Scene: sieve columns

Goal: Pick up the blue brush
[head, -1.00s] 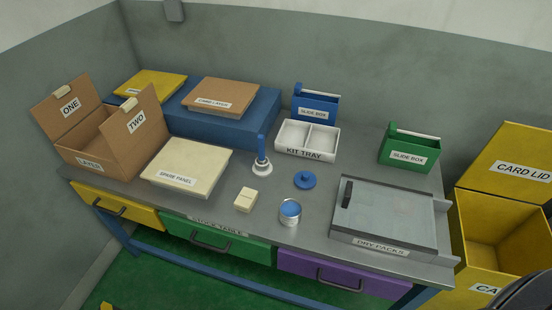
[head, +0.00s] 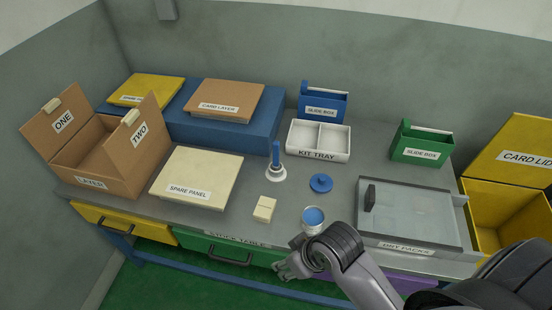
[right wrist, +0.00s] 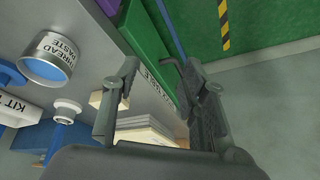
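The blue brush (head: 276,153) stands upright in a round white holder (head: 276,174) in the middle of the table. In the right wrist view the white holder (right wrist: 67,108) and the blue brush (right wrist: 58,138) show at the lower left, outside the fingers. My right gripper (head: 284,269) is at the table's front edge, in front of and below the brush, well apart from it. In the right wrist view its fingers (right wrist: 160,66) are spread with nothing between them. My left gripper is not in view.
A can of thread paste (head: 313,219), a cream block (head: 264,209) and a blue lid (head: 321,183) stand near the brush. The kit tray (head: 318,155) is behind it, the spare panel (head: 197,178) to its left. A clear-lidded dry packs case (head: 408,247) is at right.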

